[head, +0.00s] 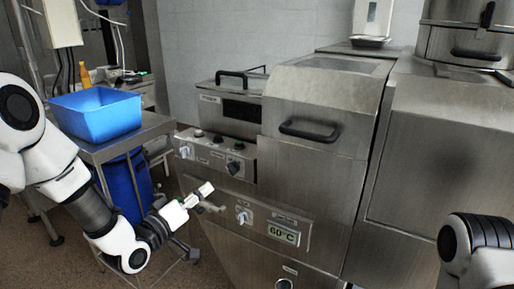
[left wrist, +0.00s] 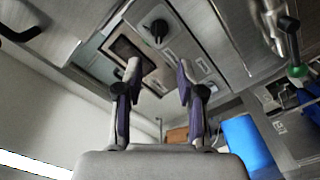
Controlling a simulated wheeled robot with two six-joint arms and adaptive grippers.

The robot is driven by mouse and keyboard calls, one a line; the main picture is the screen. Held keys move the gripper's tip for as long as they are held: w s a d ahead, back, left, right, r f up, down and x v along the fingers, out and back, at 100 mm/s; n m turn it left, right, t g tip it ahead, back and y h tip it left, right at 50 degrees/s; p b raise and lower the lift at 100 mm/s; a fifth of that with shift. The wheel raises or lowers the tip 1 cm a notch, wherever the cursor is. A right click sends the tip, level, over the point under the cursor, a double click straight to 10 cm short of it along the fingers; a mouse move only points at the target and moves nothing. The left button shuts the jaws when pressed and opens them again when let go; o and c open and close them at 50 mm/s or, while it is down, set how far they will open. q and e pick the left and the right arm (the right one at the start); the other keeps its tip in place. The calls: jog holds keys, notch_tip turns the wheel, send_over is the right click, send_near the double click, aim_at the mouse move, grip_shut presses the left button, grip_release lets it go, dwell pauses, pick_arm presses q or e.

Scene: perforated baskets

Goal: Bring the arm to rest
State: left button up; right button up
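My left arm (head: 85,195) comes in from the left, bent low in the middle. My left gripper (head: 208,196) is in front of the steel appliance's control panel. In the left wrist view its two fingers (left wrist: 158,72) stand apart with nothing between them, so it is open and empty. My right arm (head: 478,245) shows only partly at the lower right, and its gripper is out of view.
A steel kitchen appliance (head: 315,125) with knobs and a 60°C display (head: 284,235) fills the middle and right. A blue basket (head: 98,113) stands on a steel cart (head: 148,130) at left, with a blue bin (head: 128,185) below. Floor shows at lower left.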

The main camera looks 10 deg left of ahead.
pick_arm(q)
jog(key=s+d+f+g+y, duration=0.15)
jog(key=s+f+g, duration=0.35)
jog(key=f, duration=0.9)
jog(key=s+d+f+g+y, duration=0.1)
jog(key=s+d+f+g, duration=0.15)
jog(key=s+f, duration=0.75)
jog(key=s+a+f+m+g+y, duration=0.2)
jog(key=s+f+g, duration=0.2)
jog(key=s, duration=0.5)
jog(key=s+a+f+m+g+y, duration=0.1)
jog(key=s+a+f+m+g, duration=0.1)
jog(key=s+f+g, duration=0.3)
jog(key=s+f, duration=0.4)
jog(key=s, duration=0.1)
jog(key=shift+s+a+m+y, duration=0.2)
jog(key=shift+a+m+y, duration=0.05)
jog(key=shift+m+y, duration=0.15)
jog(key=shift+w+f+g, duration=0.1)
jog(key=shift+g, duration=0.15)
jog(key=shift+c, duration=0.3)
